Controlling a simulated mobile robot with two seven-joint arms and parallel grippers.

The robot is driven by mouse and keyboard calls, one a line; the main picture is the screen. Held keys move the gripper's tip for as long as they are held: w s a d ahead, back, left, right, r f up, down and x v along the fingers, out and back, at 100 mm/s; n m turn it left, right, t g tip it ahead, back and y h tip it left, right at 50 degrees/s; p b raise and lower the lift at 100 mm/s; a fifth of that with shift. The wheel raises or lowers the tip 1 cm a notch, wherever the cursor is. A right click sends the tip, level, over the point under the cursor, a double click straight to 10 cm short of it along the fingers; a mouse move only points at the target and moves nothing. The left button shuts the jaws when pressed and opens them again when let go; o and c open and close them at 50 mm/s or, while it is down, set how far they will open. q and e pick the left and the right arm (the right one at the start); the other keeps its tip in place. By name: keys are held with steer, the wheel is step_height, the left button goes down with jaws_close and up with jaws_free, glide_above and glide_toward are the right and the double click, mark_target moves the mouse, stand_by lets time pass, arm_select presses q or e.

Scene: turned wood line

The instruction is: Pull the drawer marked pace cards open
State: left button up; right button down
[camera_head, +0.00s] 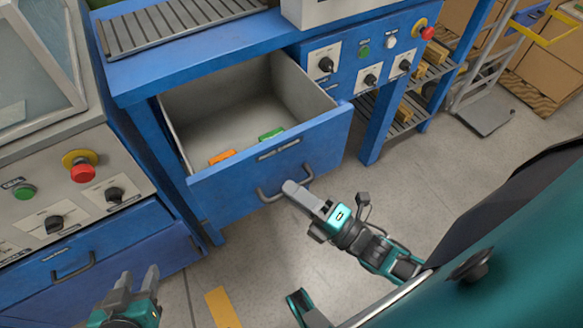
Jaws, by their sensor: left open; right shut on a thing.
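The blue drawer (240,187) under the blue workbench is pulled out, and its grey inside shows. A label plate (279,149) is on its front, too small to read. An orange card (222,157) and a green card (271,134) lie inside near the front panel. My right gripper (294,188) is shut on the drawer's dark bar handle (270,197), at the middle of the front. My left gripper (138,281) is open and empty at the lower left, apart from the drawer and low in the view.
A second closed drawer (110,262) with a handle is in the machine at left, beneath a red stop button (83,172) and knobs. A control panel (367,60) is right of the open drawer. A hand truck (485,105) and boxes stand at upper right. The floor is clear.

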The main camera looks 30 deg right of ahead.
steer(key=c, duration=1.2)
jaws_free()
steer(key=shift+o, duration=0.4)
steer(key=v, duration=1.3)
